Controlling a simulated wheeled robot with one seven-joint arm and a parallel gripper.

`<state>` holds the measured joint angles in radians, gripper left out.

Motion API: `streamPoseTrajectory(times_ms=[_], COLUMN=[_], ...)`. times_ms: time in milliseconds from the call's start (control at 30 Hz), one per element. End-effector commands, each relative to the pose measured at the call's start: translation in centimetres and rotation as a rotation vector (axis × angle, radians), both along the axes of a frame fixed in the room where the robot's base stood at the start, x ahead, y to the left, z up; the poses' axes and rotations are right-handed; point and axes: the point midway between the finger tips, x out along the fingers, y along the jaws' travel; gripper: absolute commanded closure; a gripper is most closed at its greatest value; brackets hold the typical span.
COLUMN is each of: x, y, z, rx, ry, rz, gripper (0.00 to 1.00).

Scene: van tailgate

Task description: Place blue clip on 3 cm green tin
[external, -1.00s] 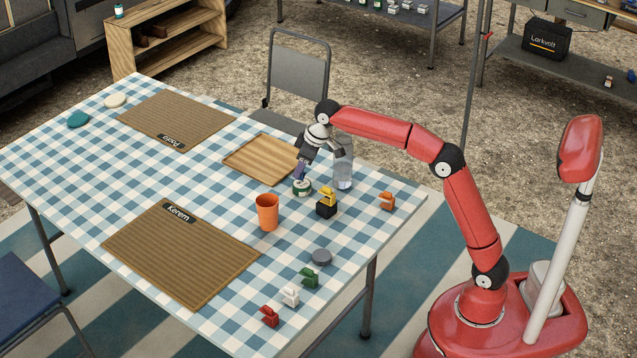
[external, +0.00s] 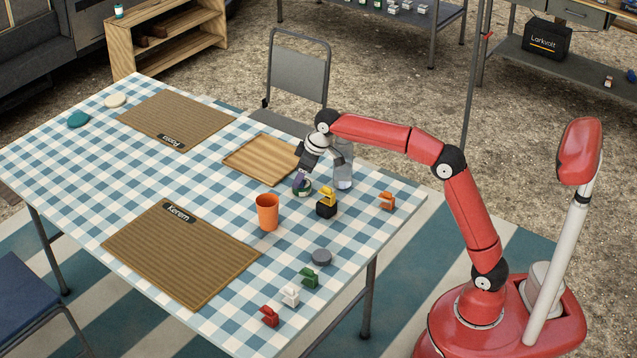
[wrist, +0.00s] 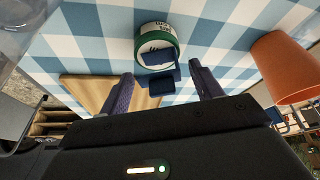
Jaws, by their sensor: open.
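The green tin (external: 307,190) with a white label stands on the checked cloth beside a clear bottle; it also shows in the wrist view (wrist: 171,50). The dark blue clip (wrist: 159,72) is at the tin's top in the wrist view and appears to rest on it. My gripper (wrist: 160,88) is open, with one purple finger on each side of the clip and a visible gap to both. In the external view my gripper (external: 299,186) is low at the tin, and its fingers hide part of the tin and the clip.
The clear bottle (external: 343,167) is close to my gripper. An orange cup (external: 267,212), a black tin with a yellow clip (external: 327,196) and a wooden tray (external: 240,163) stand around it.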

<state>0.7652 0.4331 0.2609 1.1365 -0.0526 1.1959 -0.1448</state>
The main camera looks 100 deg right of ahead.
Motion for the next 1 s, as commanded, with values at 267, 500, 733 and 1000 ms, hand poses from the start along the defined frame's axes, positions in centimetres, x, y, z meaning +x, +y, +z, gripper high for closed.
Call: streamPoseTrajectory(times_ms=[267,500,733,1000], x=[-0.8,-2.6,-3.9,-4.2], y=[0.4,1.1,1.7,1.8], z=[2.7,7.7,10.7,11.4], rx=[-0.002,-0.003,-0.001,0.000], ry=[-0.002,-0.003,-0.001,0.001], rz=[0.000,0.001,0.001,0.001], gripper=[0.36,0.36,0.36,0.36])
